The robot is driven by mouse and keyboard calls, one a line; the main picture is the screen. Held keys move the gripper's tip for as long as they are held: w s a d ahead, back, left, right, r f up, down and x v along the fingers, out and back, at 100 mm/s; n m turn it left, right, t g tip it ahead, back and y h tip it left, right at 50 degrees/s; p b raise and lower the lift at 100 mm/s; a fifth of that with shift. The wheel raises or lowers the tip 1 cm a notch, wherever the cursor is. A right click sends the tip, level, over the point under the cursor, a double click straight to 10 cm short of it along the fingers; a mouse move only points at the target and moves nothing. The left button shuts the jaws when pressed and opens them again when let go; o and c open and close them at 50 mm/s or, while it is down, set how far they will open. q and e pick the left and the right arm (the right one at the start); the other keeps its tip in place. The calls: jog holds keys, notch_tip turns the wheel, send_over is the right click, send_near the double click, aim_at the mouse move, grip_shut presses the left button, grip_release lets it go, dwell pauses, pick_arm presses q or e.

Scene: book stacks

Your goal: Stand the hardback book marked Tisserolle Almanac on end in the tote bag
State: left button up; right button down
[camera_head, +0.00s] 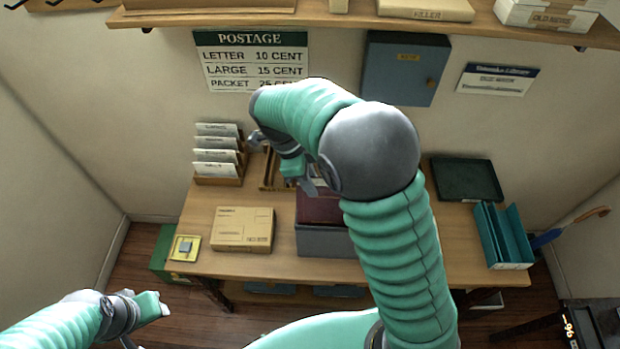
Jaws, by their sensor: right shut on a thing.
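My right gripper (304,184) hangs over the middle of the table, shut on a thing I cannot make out. A dark red flat surface (318,208) is just in front of its fingertips, above a grey box-like front (322,242). I cannot tell whether the red surface is a book in the grip, or whether the two are one object. My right forearm covers their right side. No Tisserolle Almanac lettering is readable, and I cannot identify the tote bag. My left gripper (145,312) is at the lower left, away from the table; its fingers are unclear.
A cardboard parcel (242,230), a yellow tray (185,248) and a card rack (218,155) stand on the table's left. A wooden tray (268,182) lies behind. A dark green tray (466,180) and teal file holders (503,236) are at right. A shelf (340,22) runs above.

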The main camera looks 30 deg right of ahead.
aim_at(311, 202)
jog(key=shift+f, duration=0.4)
jog(key=shift+f+b, duration=1.15)
jog(key=shift+f, duration=0.25)
notch_tip(311, 202, down, 3)
jog(key=shift+r+b, duration=0.1)
jog(key=shift+b, duration=0.85)
jog(key=shift+f+b, duration=0.9)
jog(key=shift+f, duration=0.8)
